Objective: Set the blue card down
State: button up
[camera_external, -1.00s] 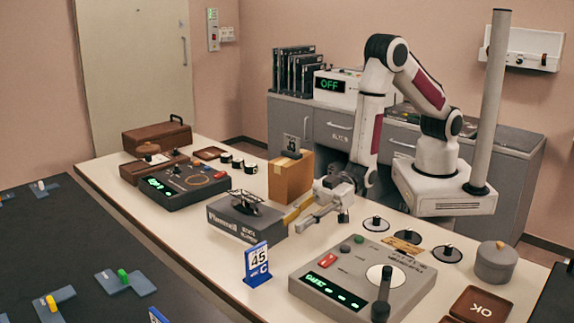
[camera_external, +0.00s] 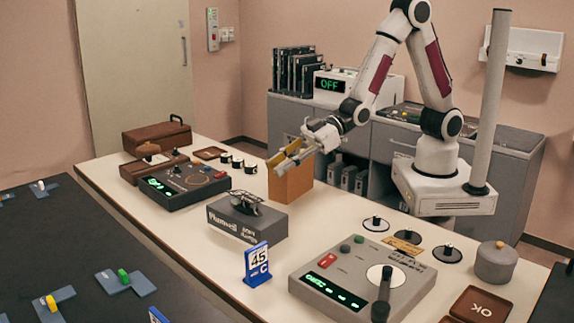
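A blue card marked 45 and C (camera_external: 257,265) stands upright on the pale table near its front edge, right of the grey Plumwell box. Part of another blue piece (camera_external: 157,316) shows at the bottom edge of the picture. My gripper (camera_external: 274,168) is up over the brown box, behind and above the blue card and well apart from it. Its two fingers, one yellowish and one grey, point down to the left with a gap between them. I see nothing held between them.
The brown box (camera_external: 291,185) is right under my gripper. The grey Plumwell box (camera_external: 246,218) lies in front of it. A grey console (camera_external: 340,262) with a lever stands at the right, a dark console (camera_external: 180,187) at the left.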

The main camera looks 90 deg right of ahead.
jog(key=s+d+r+m+g+h, duration=0.15)
jog(key=s+d+r, duration=0.3)
jog(key=d, duration=0.45)
jog(key=s+d+r+m+g+h, duration=0.1)
jog(key=s+d+r+m+h, duration=0.2)
jog(key=s+d, duration=0.5)
jog(key=s+d+r+m+g+h, duration=0.1)
jog(key=s+d, duration=0.4)
jog(key=s, duration=0.4)
jog(key=s+d+r+m+g+h, duration=0.1)
jog(key=s+d+g, duration=0.1)
jog(key=s+d, duration=0.4)
jog(key=s, duration=0.4)
